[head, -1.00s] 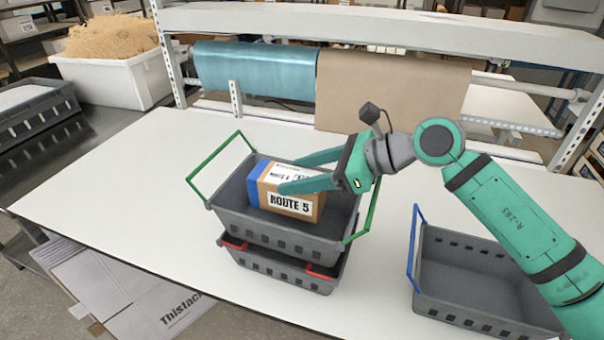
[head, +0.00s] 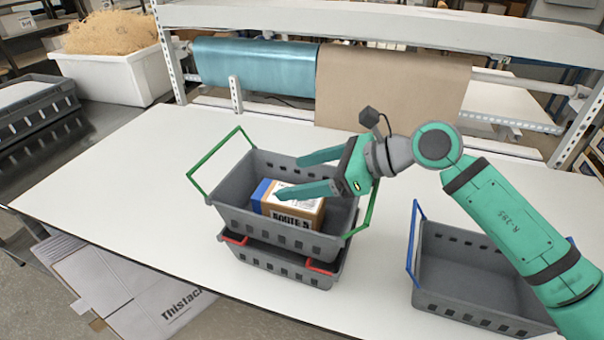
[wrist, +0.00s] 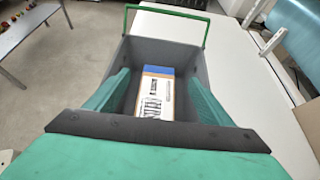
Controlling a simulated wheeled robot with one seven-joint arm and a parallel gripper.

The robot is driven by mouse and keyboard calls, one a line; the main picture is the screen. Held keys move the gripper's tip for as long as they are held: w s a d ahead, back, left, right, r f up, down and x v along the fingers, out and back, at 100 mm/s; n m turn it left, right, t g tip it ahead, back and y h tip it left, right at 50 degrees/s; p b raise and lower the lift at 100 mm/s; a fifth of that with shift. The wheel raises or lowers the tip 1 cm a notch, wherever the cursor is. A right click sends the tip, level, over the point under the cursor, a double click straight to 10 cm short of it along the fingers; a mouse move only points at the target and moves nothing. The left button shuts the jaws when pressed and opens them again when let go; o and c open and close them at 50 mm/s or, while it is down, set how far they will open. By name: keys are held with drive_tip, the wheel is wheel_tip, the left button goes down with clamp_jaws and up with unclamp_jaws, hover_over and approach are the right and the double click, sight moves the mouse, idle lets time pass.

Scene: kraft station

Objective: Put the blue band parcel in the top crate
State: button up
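The blue band parcel (head: 310,207) is a brown box with a blue band at one end and a white ROUTE 5 label. It lies inside the top crate (head: 232,212), a grey crate with green handles, and the crate's front wall hides its lower part. In the wrist view the parcel (wrist: 157,88) sits low between the crate walls. My gripper (head: 288,178) is open above the parcel, at the crate's mouth. The wrist view shows gaps between the parcel and both fingers (wrist: 160,76).
The top crate stands on a grey crate with red handles (head: 280,265) on the white table (head: 130,185). An empty grey crate with blue handles (head: 470,275) is at right, beneath my arm. Blue and brown rolls (head: 255,70) hang behind. The table's left side is clear.

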drive_tip(key=shift+r, duration=0.3)
drive_tip(key=v, duration=1.2)
drive_tip(key=shift+r, duration=0.25)
